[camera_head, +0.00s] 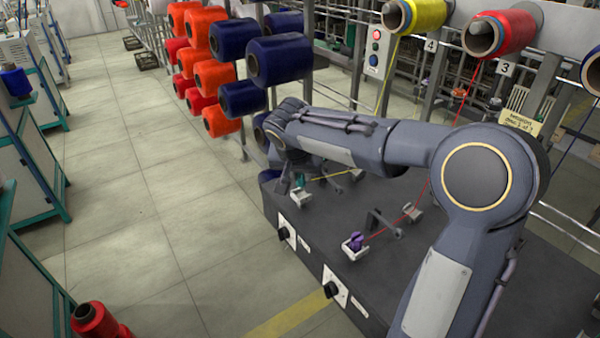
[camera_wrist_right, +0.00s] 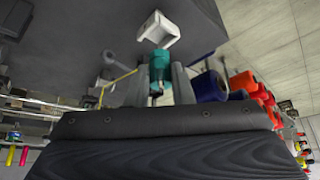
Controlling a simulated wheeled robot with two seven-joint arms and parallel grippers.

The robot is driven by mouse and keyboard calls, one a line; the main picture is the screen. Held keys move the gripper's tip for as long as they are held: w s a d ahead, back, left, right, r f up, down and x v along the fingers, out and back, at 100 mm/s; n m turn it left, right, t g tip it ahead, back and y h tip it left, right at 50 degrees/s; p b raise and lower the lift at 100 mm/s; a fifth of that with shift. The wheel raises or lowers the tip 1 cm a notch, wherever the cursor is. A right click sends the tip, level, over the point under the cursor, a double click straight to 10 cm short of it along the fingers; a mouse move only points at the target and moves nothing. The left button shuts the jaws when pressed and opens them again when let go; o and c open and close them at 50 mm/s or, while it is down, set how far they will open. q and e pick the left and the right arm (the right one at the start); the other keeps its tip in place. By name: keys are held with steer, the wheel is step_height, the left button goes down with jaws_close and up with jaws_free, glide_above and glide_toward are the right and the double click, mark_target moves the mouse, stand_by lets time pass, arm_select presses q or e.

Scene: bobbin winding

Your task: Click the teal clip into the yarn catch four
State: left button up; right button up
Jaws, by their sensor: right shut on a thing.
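My right gripper (camera_head: 287,183) reaches in over the dark machine top and is mostly hidden behind its own wrist. In the right wrist view the right gripper (camera_wrist_right: 160,82) is shut on the teal clip (camera_wrist_right: 159,66), held between the fingers. A white U-shaped yarn catch (camera_wrist_right: 158,38) is just beyond the clip's end; I cannot tell whether they touch. In the head view, this catch (camera_head: 301,198) stands at the machine's left end, with a bit of the teal clip (camera_head: 299,181) beside it. Yellow yarn (camera_head: 333,175) leads to the clip. My left gripper is not in view.
A purple clip (camera_head: 356,241) sits in another white catch (camera_head: 353,254), with red yarn and a dark bracket (camera_head: 384,224) near it. Blue spools (camera_head: 279,60) and orange spools hang at the left end. A yellow spool (camera_head: 418,14) is above sign 4.

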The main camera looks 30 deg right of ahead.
mark_target(300, 185)
steer(key=shift+f+b, duration=1.65)
steer(key=shift+f, duration=0.25)
steer(key=o, duration=1)
steer(key=shift+r, duration=0.2)
steer(key=v, duration=0.8)
steer(key=s+a+f+n+y+p, duration=0.1)
steer(key=s+a+n+y+p, duration=0.1)
steer(key=s, duration=0.6)
steer(key=s+a+f+n+y+p, duration=0.2)
steer(key=s+a+y+p, duration=0.1)
steer(key=s, duration=0.5)
steer(key=s+a+f+n+t+y+p, duration=0.1)
steer(key=s+a+n+y+p, duration=0.1)
steer(key=s, duration=0.7)
steer(key=shift+a+f+n+y, duration=0.3)
steer(key=shift+a+f, duration=0.05)
steer(key=shift+a, duration=0.15)
